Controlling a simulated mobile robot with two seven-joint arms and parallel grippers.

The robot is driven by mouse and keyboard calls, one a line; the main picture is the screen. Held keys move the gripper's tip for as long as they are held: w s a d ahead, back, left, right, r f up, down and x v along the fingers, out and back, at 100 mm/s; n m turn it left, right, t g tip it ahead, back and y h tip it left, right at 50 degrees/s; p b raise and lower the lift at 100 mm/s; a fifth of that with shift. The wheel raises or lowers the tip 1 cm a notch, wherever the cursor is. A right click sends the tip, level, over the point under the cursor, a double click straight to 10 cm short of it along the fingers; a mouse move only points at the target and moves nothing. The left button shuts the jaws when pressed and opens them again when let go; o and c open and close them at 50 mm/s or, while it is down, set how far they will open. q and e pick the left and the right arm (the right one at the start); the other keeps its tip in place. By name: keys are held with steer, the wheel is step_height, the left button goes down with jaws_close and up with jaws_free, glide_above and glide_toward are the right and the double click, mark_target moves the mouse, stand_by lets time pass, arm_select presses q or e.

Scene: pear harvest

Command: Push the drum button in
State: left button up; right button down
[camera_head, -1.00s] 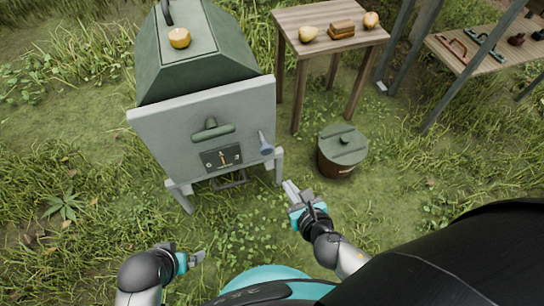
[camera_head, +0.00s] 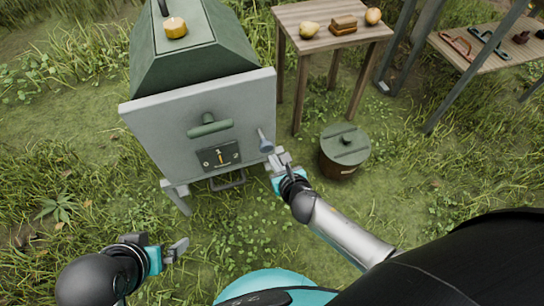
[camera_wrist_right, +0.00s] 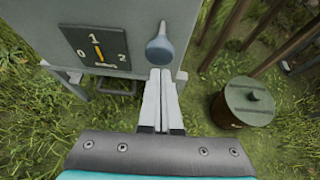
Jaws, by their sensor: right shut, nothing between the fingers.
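A grey-green machine with a pale front panel (camera_head: 163,128) stands at the left of centre. A blue-grey rounded knob with a narrow stem (camera_head: 266,144) is on the panel's right side; it also shows in the wrist view (camera_wrist_right: 160,50). I cannot tell for sure that this knob is the drum button. My right gripper (camera_head: 279,158) is shut and empty, close below the knob; in the wrist view its fingertips (camera_wrist_right: 161,73) lie just under the knob. Contact cannot be told. My left gripper (camera_head: 178,249) is low over the grass, its opening unclear.
A dial plate marked 0, 1, 2 (camera_wrist_right: 80,53) is left of the knob, below a green handle (camera_head: 210,129). A lidded bin (camera_head: 345,146) stands right of my right gripper. Grass in front is open.

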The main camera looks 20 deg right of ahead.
mark_target(269, 145)
arm_select(q)
steer(key=shift+w+d+t, duration=0.5)
steer(key=shift+w, duration=0.05)
arm_select(e)
steer(key=shift+w, duration=1.05)
steer(key=shift+w+a, duration=0.15)
steer(key=shift+w, duration=1.65)
arm_select(q)
steer(key=shift+s+a, duration=0.3)
steer(key=shift+s, duration=0.1)
steer(key=shift+r, duration=0.1)
arm_select(e)
steer(key=shift+r, duration=0.15)
